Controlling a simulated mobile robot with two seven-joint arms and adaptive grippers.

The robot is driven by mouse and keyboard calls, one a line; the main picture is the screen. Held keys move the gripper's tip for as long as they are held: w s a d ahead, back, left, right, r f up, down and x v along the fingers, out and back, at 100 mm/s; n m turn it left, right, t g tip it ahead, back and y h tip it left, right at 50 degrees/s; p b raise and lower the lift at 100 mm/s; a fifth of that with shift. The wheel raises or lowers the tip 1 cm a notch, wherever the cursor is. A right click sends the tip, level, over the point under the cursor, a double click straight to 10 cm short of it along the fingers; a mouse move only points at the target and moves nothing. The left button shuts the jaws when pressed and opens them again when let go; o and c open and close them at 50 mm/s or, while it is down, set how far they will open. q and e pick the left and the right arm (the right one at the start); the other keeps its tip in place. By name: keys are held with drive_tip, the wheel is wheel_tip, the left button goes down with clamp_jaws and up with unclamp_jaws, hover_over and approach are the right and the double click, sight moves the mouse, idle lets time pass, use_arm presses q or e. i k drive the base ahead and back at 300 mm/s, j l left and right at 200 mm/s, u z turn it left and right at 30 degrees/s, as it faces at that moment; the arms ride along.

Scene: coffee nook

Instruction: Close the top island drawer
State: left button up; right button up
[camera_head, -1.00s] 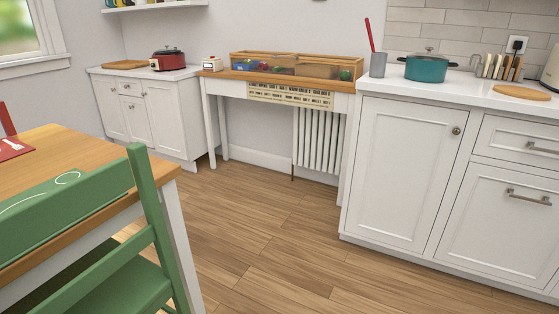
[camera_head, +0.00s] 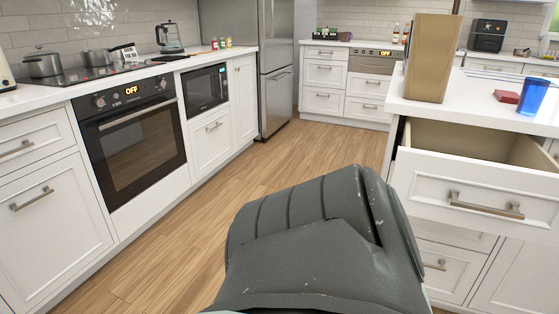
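The top island drawer (camera_head: 472,188) is pulled open at the right of the head view. Its white front with a metal bar handle (camera_head: 486,207) stands out from the white island (camera_head: 395,150), and its light wooden inside shows. A large dark grey arm part of mine fills the bottom middle, left of the drawer front. Neither of my grippers shows.
A tan box (camera_head: 428,58), a blue cup (camera_head: 532,97) and a small red object (camera_head: 506,97) stand on the island top (camera_head: 470,108). An oven (camera_head: 132,135) and a microwave (camera_head: 204,90) line the left counter. A fridge (camera_head: 278,65) stands behind. The wooden floor between is clear.

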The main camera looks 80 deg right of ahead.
sight(501, 183)
drive_tip(key=z, duration=3.65)
